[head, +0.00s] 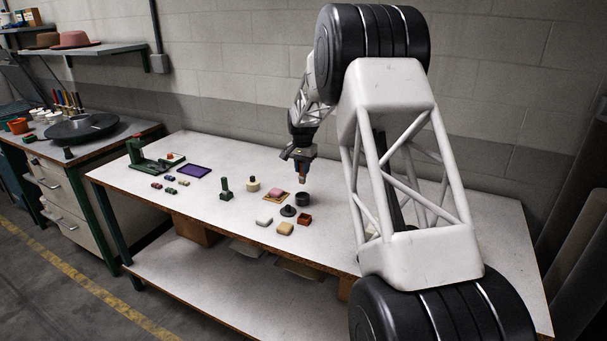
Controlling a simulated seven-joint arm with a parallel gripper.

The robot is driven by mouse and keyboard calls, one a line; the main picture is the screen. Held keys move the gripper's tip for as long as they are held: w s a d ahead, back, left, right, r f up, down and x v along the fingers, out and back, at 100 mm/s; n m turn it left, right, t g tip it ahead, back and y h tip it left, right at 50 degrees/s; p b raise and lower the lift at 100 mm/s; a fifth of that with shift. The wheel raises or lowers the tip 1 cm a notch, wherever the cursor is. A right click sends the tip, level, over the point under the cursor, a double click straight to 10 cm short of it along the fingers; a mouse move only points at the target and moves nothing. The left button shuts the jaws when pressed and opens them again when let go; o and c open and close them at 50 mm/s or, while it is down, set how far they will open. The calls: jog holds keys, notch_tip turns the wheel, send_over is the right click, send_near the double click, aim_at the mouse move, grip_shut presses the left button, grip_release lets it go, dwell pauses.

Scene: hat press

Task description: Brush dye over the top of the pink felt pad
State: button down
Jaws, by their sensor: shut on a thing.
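The pink felt pad (276,193) lies on a small tan board (266,200) near the middle of the table. My gripper (302,174) points down above the table, a little right of the pad in the picture and apart from it. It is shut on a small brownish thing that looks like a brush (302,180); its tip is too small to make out. A dark round cup (302,199) stands below the gripper, and a black lidded or knobbed piece (288,210) is beside it. I cannot tell which vessel holds dye.
A pale jar (253,185), green stamp (224,188), white block (264,221), tan block (285,228) and brown box (305,219) surround the pad. A purple pad (194,171) and green press (152,160) stand left.

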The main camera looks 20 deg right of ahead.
aim_at(302, 181)
jog(key=shift+w, duration=0.2)
jog(key=shift+f, duration=0.2)
jog(key=shift+f, duration=2.8)
jog(key=shift+f, duration=0.7)
dwell(1.3)
jog(key=shift+r, duration=0.1)
jog(key=shift+r, duration=3.5)
jog(key=shift+r, duration=0.1)
